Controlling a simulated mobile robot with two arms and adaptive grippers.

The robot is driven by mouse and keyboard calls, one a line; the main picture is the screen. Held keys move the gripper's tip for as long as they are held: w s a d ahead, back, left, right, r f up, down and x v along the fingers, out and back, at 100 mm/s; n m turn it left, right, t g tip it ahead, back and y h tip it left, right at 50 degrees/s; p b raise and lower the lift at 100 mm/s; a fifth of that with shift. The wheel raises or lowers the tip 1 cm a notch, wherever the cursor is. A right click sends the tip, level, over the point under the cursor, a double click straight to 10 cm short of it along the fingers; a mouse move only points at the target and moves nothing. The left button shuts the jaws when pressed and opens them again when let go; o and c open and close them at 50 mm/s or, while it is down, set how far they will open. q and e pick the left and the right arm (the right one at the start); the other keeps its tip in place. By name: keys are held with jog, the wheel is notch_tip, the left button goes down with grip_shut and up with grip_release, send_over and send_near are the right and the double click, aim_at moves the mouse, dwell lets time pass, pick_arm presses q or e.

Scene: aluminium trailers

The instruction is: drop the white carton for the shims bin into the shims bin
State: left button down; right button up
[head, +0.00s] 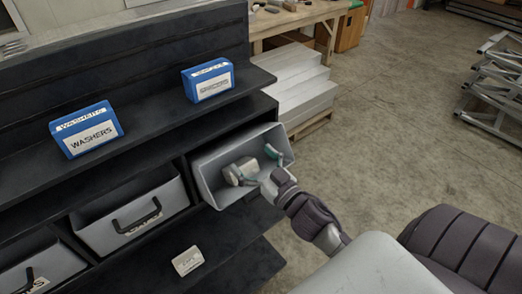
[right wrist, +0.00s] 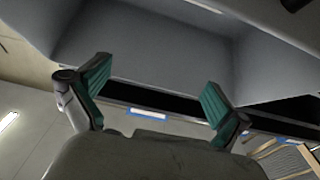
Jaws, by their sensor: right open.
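A small white carton (head: 187,261) with dark lettering I cannot read lies on the low black ledge in the head view. A grey bin (head: 210,180) stands open at the right end of the bin row; its label is not visible, so I cannot tell whether it is the shims bin. My right gripper (head: 257,163) is at this bin's opening, its fingers spread. A pale shape between them in the head view is unclear. In the right wrist view the green-padded fingers (right wrist: 155,92) are apart with nothing visible between them. My left gripper is out of view.
Two more grey bins, the middle one (head: 104,235) with a black handle, sit to the left. A blue washers box (head: 87,130) and another blue box (head: 208,81) stand on the shelf above. Pale stacked slabs (head: 297,85) lie behind.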

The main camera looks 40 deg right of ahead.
jog(key=s+f, duration=0.1)
jog(key=s, duration=1)
jog(key=shift+s+d, duration=0.3)
jog(key=shift+d, duration=0.15)
jog(key=shift+f, duration=0.1)
jog(key=s+a+f+g+h, duration=0.1)
jog(key=s+f+g, duration=0.15)
jog(key=f, duration=0.95)
jog(key=s+f+m+g, duration=0.15)
jog(key=f+g, duration=0.25)
jog(key=f, duration=0.9)
jog(key=s+a+f+g+h, duration=0.1)
jog(key=s+f+g, duration=0.15)
jog(key=f, duration=0.95)
jog(key=s+a+f+n+g, duration=0.3)
jog(key=s+f+g, duration=0.6)
jog(key=s+f, duration=1)
jog(key=s, duration=0.3)
jog(key=shift+s+a, duration=0.15)
jog(key=shift+a, duration=0.05)
